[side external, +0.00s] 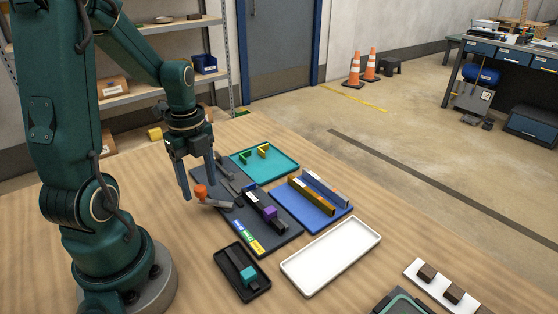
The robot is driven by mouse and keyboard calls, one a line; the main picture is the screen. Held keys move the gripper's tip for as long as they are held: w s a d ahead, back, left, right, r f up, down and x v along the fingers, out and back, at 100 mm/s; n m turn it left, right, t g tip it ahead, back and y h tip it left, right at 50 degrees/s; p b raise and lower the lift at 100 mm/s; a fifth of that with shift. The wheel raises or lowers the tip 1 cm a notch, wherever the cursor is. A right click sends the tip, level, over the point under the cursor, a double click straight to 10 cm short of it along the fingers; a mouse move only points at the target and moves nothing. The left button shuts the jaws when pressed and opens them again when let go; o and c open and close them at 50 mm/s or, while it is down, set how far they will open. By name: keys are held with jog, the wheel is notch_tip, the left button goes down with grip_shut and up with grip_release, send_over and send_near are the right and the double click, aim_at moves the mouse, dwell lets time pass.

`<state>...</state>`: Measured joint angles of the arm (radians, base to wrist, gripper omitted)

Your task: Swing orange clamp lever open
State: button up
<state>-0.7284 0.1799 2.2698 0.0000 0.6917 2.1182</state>
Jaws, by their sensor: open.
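The orange clamp lever shows as an orange knob (200,191) on a grey bar (217,203). The bar runs right from the knob toward the dark fixture plate (277,238). My gripper (198,188) points down with its fingers spread. One finger is left of the knob, and the other is above and right of it in the picture. I cannot tell whether either finger touches the knob. Part of the fixture behind the fingers is hidden. A purple block (270,213) sits on a dark rail on the plate.
A teal tray (284,170) and a blue tray (312,222) with upright strips lie beside the plate. A black tray (235,254) holds a teal block (248,274). An empty white tray (290,270) is at the front right. Bare wooden table lies left of the plate.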

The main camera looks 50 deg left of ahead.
jog(key=shift+r, duration=2.5)
jog(key=s+d+r+n+t, duration=0.1)
jog(key=d+r+n+t, duration=0.1)
jog(key=d+n, duration=0.5)
jog(key=s+d+r+n+t, duration=0.1)
jog(key=d+r+n+t, duration=0.2)
jog(key=d+n, duration=0.4)
jog(key=shift+d+r+n+t, duration=0.35)
jog(key=shift+r+n, duration=0.2)
jog(key=shift+n, duration=0.45)
